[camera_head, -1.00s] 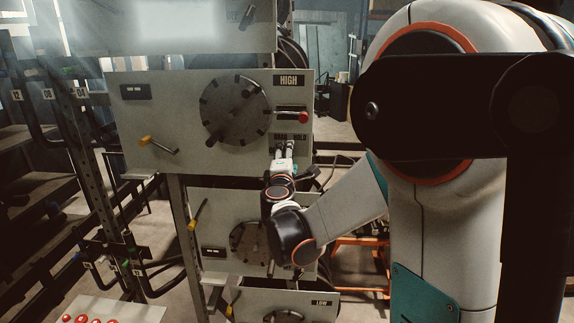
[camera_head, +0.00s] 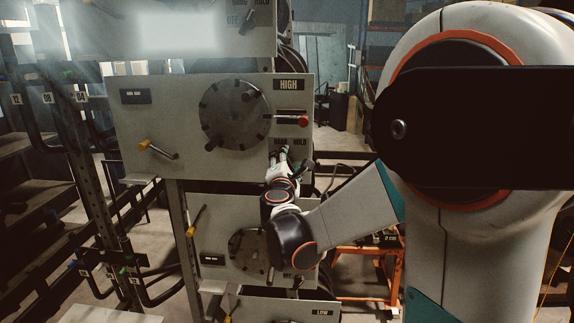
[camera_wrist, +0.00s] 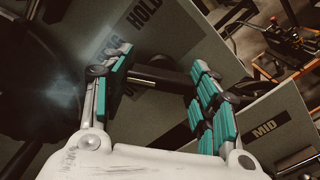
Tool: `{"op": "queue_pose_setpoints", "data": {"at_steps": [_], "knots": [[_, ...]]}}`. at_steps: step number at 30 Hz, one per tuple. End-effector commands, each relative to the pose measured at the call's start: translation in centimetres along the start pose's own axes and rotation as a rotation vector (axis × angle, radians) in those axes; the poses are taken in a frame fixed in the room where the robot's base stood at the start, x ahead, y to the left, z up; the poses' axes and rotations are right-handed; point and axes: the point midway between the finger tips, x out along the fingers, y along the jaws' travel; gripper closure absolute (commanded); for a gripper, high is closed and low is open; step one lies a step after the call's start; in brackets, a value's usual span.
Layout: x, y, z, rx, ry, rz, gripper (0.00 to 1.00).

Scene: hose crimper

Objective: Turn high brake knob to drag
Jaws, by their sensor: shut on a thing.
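The high panel (camera_head: 160,115) carries a HIGH label (camera_head: 288,85), with DRAG and HOLD lettering near its lower right corner. My gripper (camera_head: 282,158) is at that corner, just below the lettering, and hides most of the high brake knob in the head view. In the wrist view, the black knob (camera_wrist: 168,76) lies between the two teal-padded fingers of my gripper (camera_wrist: 160,70). The gripper is shut on it and tilted relative to the panel. The HOLD lettering (camera_wrist: 146,13) shows above the fingers; DRAG is partly hidden by the left finger. The knob's exact pointing direction is hard to tell.
A round dial (camera_head: 235,115) and a red-tipped lever (camera_head: 303,121) sit above my gripper. A yellow-handled lever (camera_head: 146,145) is to the left. The mid panel (camera_wrist: 262,128) is below. An orange frame (camera_head: 368,270) stands on the floor at the right.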

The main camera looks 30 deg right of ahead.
Motion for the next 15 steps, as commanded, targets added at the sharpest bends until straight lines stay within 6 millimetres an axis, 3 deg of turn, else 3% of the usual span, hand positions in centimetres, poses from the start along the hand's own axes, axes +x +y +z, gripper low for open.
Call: {"op": "queue_pose_setpoints", "data": {"at_steps": [5,6,8,15], "knots": [[-0.05,-0.07,-0.04,0.002,0.001,0.000,0.69],[-0.05,-0.07,-0.04,0.002,0.001,0.000,0.41],[-0.05,-0.07,-0.04,0.002,0.001,0.000,0.27],[-0.02,-0.04,-0.02,0.002,0.000,0.000,0.25]]}}
